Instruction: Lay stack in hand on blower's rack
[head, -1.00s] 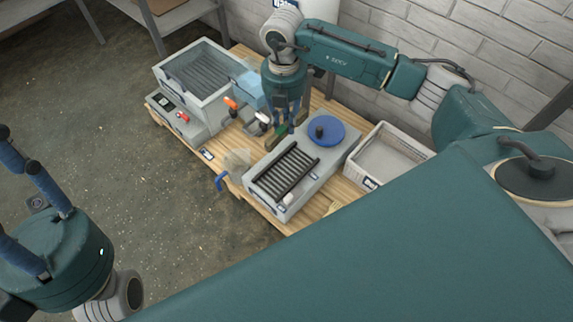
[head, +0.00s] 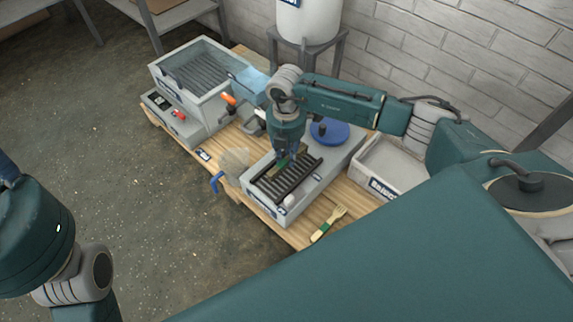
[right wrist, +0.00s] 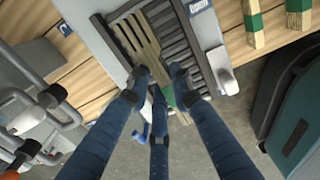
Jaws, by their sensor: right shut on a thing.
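The stack in my right gripper is wooden fork-shaped cutlery (right wrist: 137,42) with a green band; in the head view it is mostly hidden by the gripper. My right gripper (head: 284,158) is shut on it, with three blue fingers around it in the right wrist view (right wrist: 158,82). The blower's rack (head: 293,180), a row of dark bars on a grey box, lies directly below the gripper. In the right wrist view the stack overlaps the rack bars (right wrist: 192,62); I cannot tell whether they touch. My left gripper (head: 8,168) is mostly out of frame at the left edge.
A blue round lid (head: 330,132) sits behind the rack. A grey crate (head: 392,165) stands to the right. A green-banded wooden fork stack (head: 328,223) lies on the wooden bench near its front edge. A clear-topped box machine (head: 205,75) stands at the left.

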